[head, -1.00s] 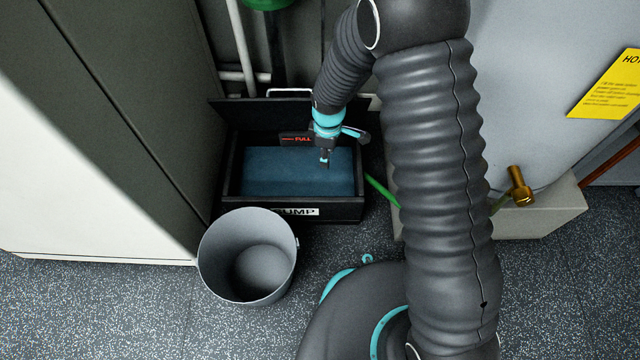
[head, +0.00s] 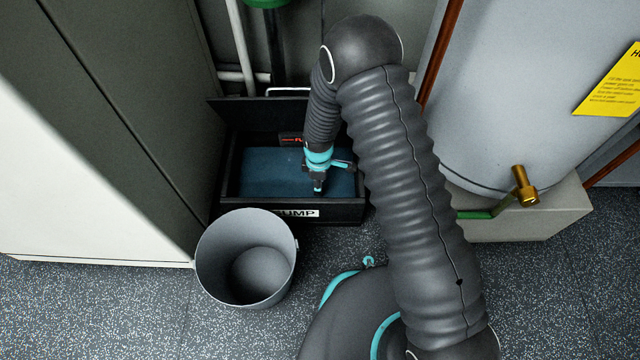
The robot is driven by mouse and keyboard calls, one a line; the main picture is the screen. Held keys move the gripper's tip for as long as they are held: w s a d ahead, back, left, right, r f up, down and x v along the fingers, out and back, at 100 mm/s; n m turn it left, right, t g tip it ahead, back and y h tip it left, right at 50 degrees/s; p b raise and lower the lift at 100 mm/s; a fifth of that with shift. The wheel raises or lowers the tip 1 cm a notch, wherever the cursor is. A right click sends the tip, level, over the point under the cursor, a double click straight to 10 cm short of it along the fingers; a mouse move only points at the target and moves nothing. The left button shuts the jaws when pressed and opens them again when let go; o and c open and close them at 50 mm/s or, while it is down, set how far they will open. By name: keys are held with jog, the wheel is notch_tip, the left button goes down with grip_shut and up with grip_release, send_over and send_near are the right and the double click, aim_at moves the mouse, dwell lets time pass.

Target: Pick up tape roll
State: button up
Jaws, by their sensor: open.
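No tape roll shows in the head view. My gripper (head: 318,189) points down over the open black sump box (head: 340,211), above the dark blue surface inside it. It looks small and dark at this distance, with its fingers apart and nothing visible between them. My arm hides part of the box's right side and the floor behind it.
A grey bucket (head: 213,268), empty, stands on the floor in front of the box. A tall grey cabinet (head: 120,100) is at left. A tank (head: 500,120) with a brass valve (head: 523,186) stands at right on a pale block (head: 540,222).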

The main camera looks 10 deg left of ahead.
notch_tip(320, 180, down, 5)
jog(key=shift+f+b, duration=0.1)
jog(key=shift+b, duration=0.35)
grip_shut()
